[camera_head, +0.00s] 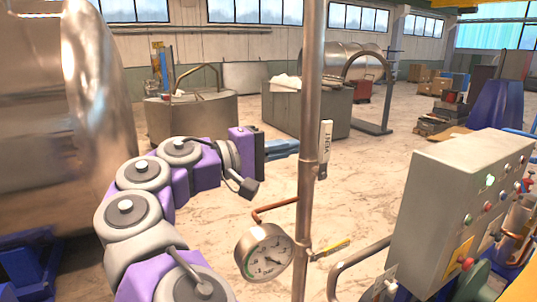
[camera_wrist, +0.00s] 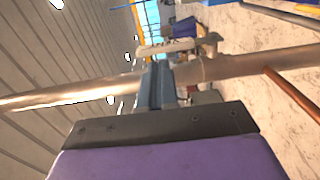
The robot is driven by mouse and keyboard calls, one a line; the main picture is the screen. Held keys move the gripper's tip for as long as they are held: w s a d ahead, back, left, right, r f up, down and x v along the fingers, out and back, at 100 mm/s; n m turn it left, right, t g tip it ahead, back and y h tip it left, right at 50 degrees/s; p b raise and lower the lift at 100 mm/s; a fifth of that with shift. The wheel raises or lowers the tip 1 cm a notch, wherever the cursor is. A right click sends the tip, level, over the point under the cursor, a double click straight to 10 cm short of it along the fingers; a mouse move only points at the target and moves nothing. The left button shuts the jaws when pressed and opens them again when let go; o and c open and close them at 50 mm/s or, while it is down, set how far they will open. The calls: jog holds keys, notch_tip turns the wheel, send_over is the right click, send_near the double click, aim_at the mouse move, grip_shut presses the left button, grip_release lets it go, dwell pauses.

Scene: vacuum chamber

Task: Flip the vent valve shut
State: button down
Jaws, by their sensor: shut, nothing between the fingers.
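A white upright piece marked VENT (camera_head: 325,148) sits on the right side of the vertical metal pipe (camera_head: 311,85); I cannot tell if it is a label or a lever. In the wrist view, a pale piece (camera_wrist: 165,47) lies along the pipe's far side (camera_wrist: 225,66). Lower on the pipe, a yellow handle (camera_head: 331,249) sticks out to the right, slightly raised. My gripper (camera_head: 296,147) is shut and empty, level with the VENT piece on the pipe's left. Its blue fingers (camera_wrist: 161,84) point at the pipe; I cannot tell if they touch it.
A round gauge (camera_head: 264,252) hangs on the pipe's lower left, below a copper tube (camera_head: 275,207). A grey control box with buttons (camera_head: 460,205) stands at the right. A large metal vessel (camera_head: 95,80) fills the left. Open floor lies behind the pipe.

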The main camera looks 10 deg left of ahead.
aim_at(320, 140)
jog(key=x, duration=0.5)
jog(key=shift+w, duration=0.45)
jog(key=shift+d, duration=0.45)
jog(key=shift+a, duration=0.3)
jog(key=shift+w+r+y+p, duration=0.1)
jog(key=shift+r+y+p, duration=0.05)
jog(key=shift+y+p, duration=0.4)
jog(key=shift+w+d+g+p, duration=0.1)
jog(key=shift+d+g+p, duration=0.1)
jog(key=shift+g+p, duration=0.15)
